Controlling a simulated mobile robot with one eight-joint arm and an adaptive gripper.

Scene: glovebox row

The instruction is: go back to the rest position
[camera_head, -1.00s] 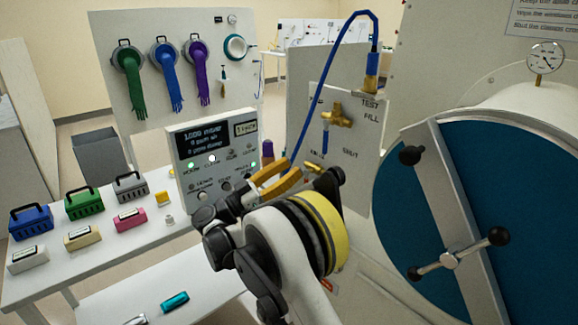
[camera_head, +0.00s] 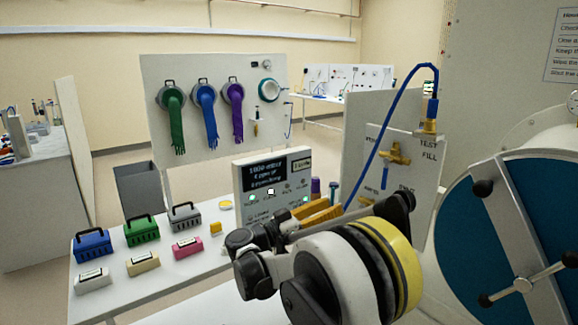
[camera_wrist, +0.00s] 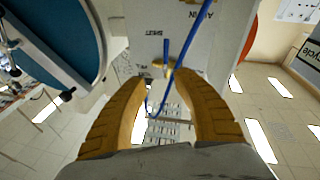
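My gripper (camera_head: 318,213) has yellow fingers and is in front of the grey control box (camera_head: 272,178), at the middle of the head view. In the wrist view my gripper (camera_wrist: 158,82) shows its two fingers apart, with nothing held between them. Beyond the fingertips a white panel (camera_wrist: 190,45) with a blue hose (camera_wrist: 200,38) and a brass fitting shows. My arm's wrist covers the lower middle of the head view.
A round blue door (camera_head: 463,235) with a handle bar stands at the right. A valve panel (camera_head: 372,150) is behind my gripper. A white table (camera_head: 205,262) at the left bears several cases. A glove board (camera_head: 215,135) stands behind it.

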